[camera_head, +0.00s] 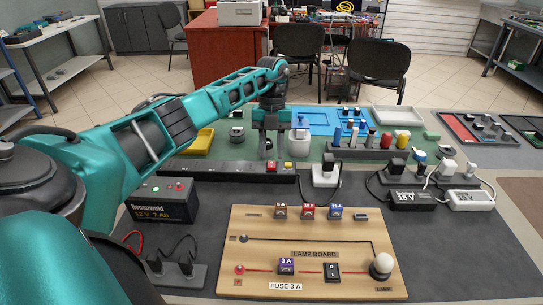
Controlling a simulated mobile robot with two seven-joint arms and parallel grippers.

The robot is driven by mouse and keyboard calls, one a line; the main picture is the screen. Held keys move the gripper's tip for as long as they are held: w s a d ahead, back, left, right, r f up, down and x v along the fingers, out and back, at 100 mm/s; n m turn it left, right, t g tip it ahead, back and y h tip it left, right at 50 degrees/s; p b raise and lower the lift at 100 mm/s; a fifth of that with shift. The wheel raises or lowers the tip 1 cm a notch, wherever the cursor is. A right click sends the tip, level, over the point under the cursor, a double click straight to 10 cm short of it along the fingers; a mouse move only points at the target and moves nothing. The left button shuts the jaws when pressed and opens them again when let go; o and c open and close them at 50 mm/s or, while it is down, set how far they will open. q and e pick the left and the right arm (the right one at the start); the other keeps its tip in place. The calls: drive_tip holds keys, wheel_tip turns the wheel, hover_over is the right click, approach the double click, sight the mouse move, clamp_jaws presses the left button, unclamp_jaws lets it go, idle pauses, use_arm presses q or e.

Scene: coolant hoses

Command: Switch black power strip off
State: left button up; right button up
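The black power strip (215,172) lies across the middle of the bench. It is a long dark bar with a red switch (271,166) and a small yellow piece (288,165) near its right end. My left arm comes in from the left. My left gripper (271,152) points down just over or behind the switch end of the strip, with a gap between its fingers and nothing seen held. I cannot tell whether a fingertip touches the switch, nor which way the switch is set. My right gripper is out of view.
A black battery (163,199) and the wooden lamp board (310,268) stand in front of the strip. A white plug (325,174) sits to its right, with adapters (411,200) and cables farther right.

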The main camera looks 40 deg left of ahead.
use_arm(q)
drive_tip(key=v, duration=1)
